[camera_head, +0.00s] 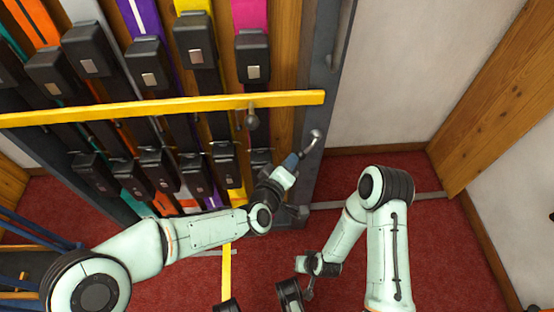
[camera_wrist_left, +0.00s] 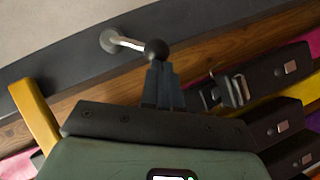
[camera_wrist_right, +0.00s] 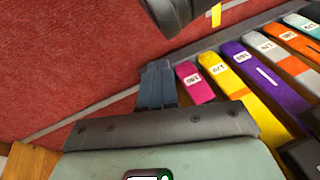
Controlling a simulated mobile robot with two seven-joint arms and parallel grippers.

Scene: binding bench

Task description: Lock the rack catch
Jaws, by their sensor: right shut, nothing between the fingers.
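The ski rack has a dark post (camera_head: 318,70) on its right and a yellow bar (camera_head: 170,108) across the bindings. A metal lever (camera_head: 316,135) with a dark ball knob sits on the post; I take it for the catch. The left wrist view shows the lever (camera_wrist_left: 127,42) slanting to its ball (camera_wrist_left: 156,50). My left gripper (camera_head: 295,159) has its fingertips right at the ball; its fingers look closed together, and I cannot tell whether they touch it. My right gripper (camera_wrist_right: 158,66) is shut and empty, low over the floor and away from the lever.
Several coloured skis with black bindings stand in the rack. A second knob (camera_head: 252,120) hangs at the yellow bar. Dark round parts (camera_head: 289,295) show at the bottom edge. A wooden panel (camera_head: 500,100) stands right; red carpet (camera_head: 450,250) there is open.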

